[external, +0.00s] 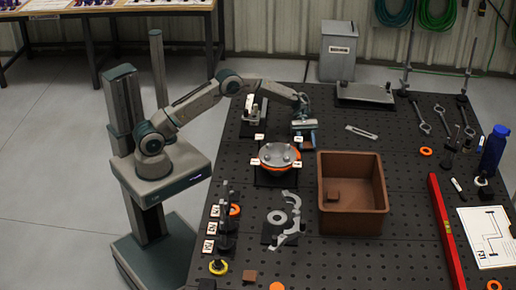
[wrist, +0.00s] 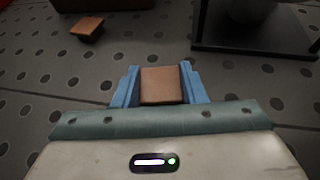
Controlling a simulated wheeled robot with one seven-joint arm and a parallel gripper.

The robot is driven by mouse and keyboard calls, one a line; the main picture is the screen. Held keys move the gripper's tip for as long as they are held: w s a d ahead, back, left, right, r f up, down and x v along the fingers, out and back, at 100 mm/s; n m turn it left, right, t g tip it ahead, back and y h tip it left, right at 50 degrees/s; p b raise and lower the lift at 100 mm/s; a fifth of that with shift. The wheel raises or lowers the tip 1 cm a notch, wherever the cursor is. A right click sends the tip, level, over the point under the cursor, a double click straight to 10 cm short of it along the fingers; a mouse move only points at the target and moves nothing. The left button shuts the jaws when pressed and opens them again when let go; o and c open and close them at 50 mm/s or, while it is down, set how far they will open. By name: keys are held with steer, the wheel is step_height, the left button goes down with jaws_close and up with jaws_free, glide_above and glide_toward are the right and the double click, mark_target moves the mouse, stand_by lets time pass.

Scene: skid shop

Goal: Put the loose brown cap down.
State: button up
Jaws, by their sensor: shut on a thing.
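My gripper (external: 303,131) is over the back middle of the dark perforated table. In the wrist view its blue fingers (wrist: 161,88) are shut on a square brown cap (wrist: 162,85), one finger on each side. How high the cap is above the table is hard to tell. A second brown cap (wrist: 86,28) is on the table near the brown bin, apart from my fingers. A brown piece just below my gripper in the external view (external: 308,146) looks like this second cap; the held cap is mostly hidden there.
The open brown bin (external: 352,226) stands in front and right of my gripper, with a small brown block (external: 333,196) inside. A black stand with a grey and orange round part (external: 280,155) is to the left. A wrench-like tool (external: 361,132) lies right. Bare table surrounds my fingers.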

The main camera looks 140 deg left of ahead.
steer(key=shift+f, duration=0.3)
steer(key=o, duration=1)
steer(key=shift+r, duration=0.1)
steer(key=shift+b, duration=0.3)
steer(key=b+v, duration=0.1)
steer(key=v, duration=1.1)
steer(key=shift+s+a+r+b, duration=0.1)
steer(key=shift+s+a+b, duration=0.05)
steer(key=shift+s+b, duration=0.2)
steer(key=shift+o, duration=0.7)
steer(key=shift+s+a+r, duration=0.25)
steer(key=shift+s, duration=0.15)
